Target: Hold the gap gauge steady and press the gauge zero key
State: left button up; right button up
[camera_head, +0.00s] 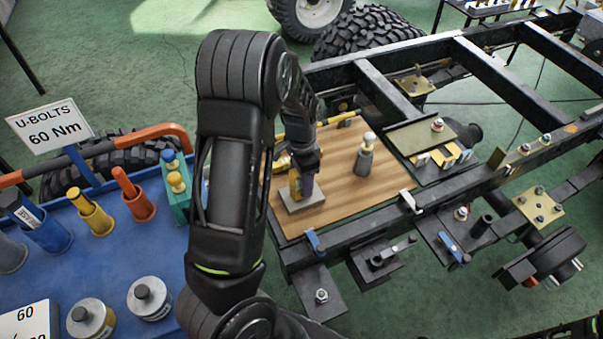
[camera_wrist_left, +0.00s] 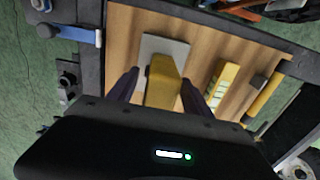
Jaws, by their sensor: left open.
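A yellow block-shaped thing (camera_wrist_left: 164,80) stands on a grey plate (camera_wrist_left: 178,47) on the wooden board; I take it for the gap gauge, but cannot read it. In the head view the grey plate (camera_head: 316,195) shows below my gripper, which hides much of the yellow thing (camera_head: 294,187). My left gripper (camera_head: 301,183) is open, its fingers on either side of the yellow thing. In the wrist view the left gripper (camera_wrist_left: 160,77) shows a finger on each side; contact is unclear. The zero key cannot be made out. My right gripper is not in view.
A second yellow piece with pale marks (camera_wrist_left: 222,86) lies beside the plate. A grey bottle-like thing with a pale top (camera_head: 365,158) stands on the wooden board (camera_head: 345,197). The black chassis frame (camera_head: 345,237) surrounds the board. A blue parts table (camera_head: 60,275) is at the left.

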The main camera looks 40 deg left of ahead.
pick_arm(q)
grip_shut()
dwell(0.6)
dwell(0.9)
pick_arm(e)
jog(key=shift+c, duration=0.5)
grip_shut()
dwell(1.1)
